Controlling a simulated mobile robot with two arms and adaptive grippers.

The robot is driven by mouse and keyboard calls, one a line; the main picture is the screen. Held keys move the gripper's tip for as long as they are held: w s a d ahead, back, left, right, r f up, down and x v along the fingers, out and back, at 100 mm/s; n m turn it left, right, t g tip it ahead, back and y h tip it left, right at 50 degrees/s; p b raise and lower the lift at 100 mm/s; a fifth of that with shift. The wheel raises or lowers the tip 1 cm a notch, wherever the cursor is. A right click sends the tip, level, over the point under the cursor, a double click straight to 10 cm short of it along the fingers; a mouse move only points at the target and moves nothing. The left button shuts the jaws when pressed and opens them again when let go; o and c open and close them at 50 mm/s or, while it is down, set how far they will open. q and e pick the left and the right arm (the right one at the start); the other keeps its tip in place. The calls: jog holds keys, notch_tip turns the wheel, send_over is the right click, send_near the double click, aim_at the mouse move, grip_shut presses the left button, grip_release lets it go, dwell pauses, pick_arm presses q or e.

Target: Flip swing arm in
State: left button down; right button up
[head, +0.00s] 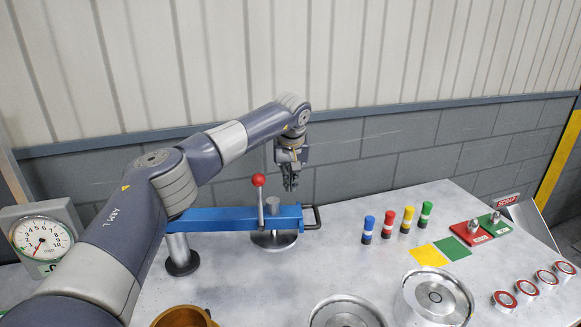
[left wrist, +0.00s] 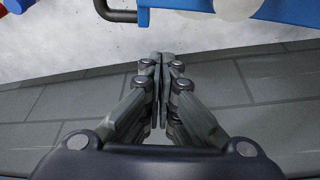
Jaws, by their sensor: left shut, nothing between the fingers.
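The blue swing arm (head: 222,220) lies level across the back left of the table. It has a red-knobbed lever (head: 258,181) on top and a dark loop handle (head: 314,217) at its right end. Its left end is at a grey post (head: 180,252), and a round metal part (head: 273,239) sits under its right part. My left gripper (head: 290,186) is shut and empty, pointing down behind the right end of the arm, apart from it. In the left wrist view the shut fingers (left wrist: 160,60) show below the handle (left wrist: 115,15) and the blue arm (left wrist: 270,10). My right gripper is not in view.
A dial gauge (head: 40,238) stands at the left. Several coloured cylinders (head: 407,220), yellow and green squares (head: 428,255), a red plate (head: 470,232) and red-rimmed discs (head: 526,288) are at the right. Large metal discs (head: 436,294) and a brown bowl (head: 184,317) are in front. A wall (head: 345,165) is behind.

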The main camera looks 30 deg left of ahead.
pick_arm(q)
jog(key=f+p, duration=0.1)
jog(key=s+d+f, duration=0.1)
jog(key=s+f+p, duration=0.1)
jog(key=shift+s+d+f+p, duration=0.15)
jog(key=shift+s+d+p, duration=0.05)
jog(key=shift+d+p, duration=0.1)
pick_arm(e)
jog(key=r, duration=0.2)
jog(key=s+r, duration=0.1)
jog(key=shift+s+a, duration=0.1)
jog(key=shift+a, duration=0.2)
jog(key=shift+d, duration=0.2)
